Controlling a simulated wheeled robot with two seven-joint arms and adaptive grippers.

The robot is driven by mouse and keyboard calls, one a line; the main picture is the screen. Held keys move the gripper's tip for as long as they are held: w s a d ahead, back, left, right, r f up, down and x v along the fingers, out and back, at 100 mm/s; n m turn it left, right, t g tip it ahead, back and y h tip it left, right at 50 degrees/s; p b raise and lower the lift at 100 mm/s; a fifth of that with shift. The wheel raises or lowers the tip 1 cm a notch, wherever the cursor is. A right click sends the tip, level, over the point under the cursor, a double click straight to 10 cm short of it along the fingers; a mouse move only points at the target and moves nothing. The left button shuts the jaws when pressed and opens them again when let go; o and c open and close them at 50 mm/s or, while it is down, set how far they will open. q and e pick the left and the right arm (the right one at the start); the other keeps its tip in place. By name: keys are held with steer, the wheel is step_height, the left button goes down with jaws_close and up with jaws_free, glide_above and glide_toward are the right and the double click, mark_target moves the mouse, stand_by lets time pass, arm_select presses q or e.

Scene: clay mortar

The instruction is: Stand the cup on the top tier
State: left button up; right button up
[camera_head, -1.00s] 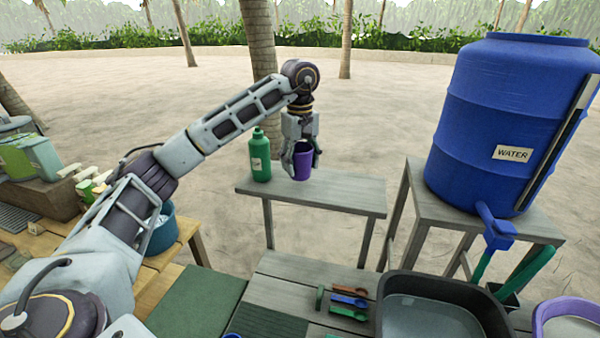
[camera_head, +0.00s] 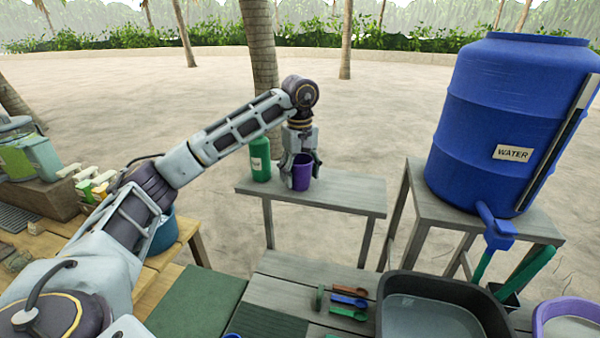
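A purple cup (camera_head: 302,172) is upright at the raised grey wooden shelf (camera_head: 345,193), the top tier, right of a green bottle (camera_head: 260,160). My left gripper (camera_head: 300,168) reaches down from above with its fingers on both sides of the cup, and it looks shut on it. The cup's base appears to be on or just above the shelf boards; I cannot tell which. The gripper covers part of the cup's upper side. My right gripper is not in view.
A large blue water barrel (camera_head: 505,120) stands on a stand at the right. A dark basin (camera_head: 440,310) and several coloured spoons (camera_head: 348,300) are on the lower table in front. The shelf right of the cup is clear.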

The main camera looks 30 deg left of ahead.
arm_select(q)
steer(key=shift+o, duration=1)
steer(key=shift+r, duration=0.2)
steer(key=shift+r, duration=1.1)
step_height(320, 180, up, 10)
steer(key=p, duration=0.1)
steer(key=shift+f+p, duration=0.15)
steer(key=shift+p, duration=0.2)
steer(key=shift+o, duration=0.3)
steer(key=shift+s, duration=0.1)
